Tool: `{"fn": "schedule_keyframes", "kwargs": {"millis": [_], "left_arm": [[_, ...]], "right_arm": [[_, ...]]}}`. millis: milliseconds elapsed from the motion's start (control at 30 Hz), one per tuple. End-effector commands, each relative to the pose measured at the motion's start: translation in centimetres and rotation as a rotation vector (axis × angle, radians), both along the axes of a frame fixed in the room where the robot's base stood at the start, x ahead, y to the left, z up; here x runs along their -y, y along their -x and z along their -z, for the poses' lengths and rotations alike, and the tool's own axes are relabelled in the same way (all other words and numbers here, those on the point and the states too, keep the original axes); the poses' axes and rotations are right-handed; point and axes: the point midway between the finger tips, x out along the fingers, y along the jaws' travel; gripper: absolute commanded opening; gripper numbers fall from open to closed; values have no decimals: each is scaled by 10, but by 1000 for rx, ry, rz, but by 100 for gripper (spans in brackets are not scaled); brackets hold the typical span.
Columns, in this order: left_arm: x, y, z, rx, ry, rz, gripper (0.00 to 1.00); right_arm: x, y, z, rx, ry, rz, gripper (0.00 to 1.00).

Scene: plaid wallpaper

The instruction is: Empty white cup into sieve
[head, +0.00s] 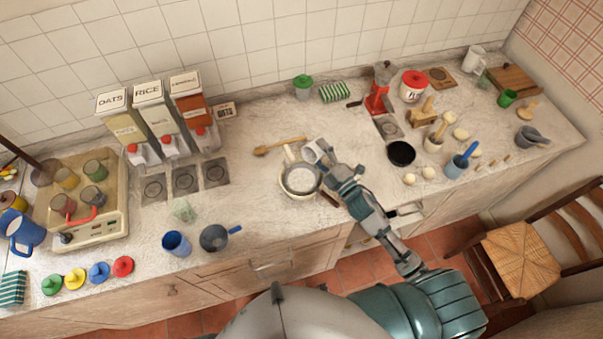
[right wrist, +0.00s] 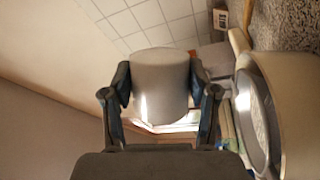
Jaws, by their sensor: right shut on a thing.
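The white cup (head: 312,152) is held by my right gripper (head: 330,161) just behind and to the right of the sieve. In the right wrist view the cup (right wrist: 160,85) sits between the two dark fingers of my right gripper (right wrist: 161,95), which press on its sides. The sieve (head: 301,180) is a round pale mesh with a metal rim over a light bowl. In the right wrist view the sieve (right wrist: 258,115) is at the right edge, beside the cup. The cup's inside is hidden from me. My left gripper is not in view.
A wooden spoon (head: 279,147) lies behind the sieve. A black bowl (head: 401,153) and a red coffee grinder (head: 379,92) stand to the right. The counter between jug and sieve is clear.

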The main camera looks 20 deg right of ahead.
Motion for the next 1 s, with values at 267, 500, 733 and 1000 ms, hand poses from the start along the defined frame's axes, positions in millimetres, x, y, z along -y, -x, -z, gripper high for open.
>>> {"fn": "schedule_keyframes", "kwargs": {"millis": [267,500,733,1000], "left_arm": [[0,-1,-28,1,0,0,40],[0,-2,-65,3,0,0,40],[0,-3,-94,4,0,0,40],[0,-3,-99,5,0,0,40]], "right_arm": [[7,-6,15,-212,-308,-8,19],[8,-7,10,-330,-465,-13,19],[29,-22,27,-530,-746,-22,19],[46,-33,41,-709,-996,-28,19]]}}
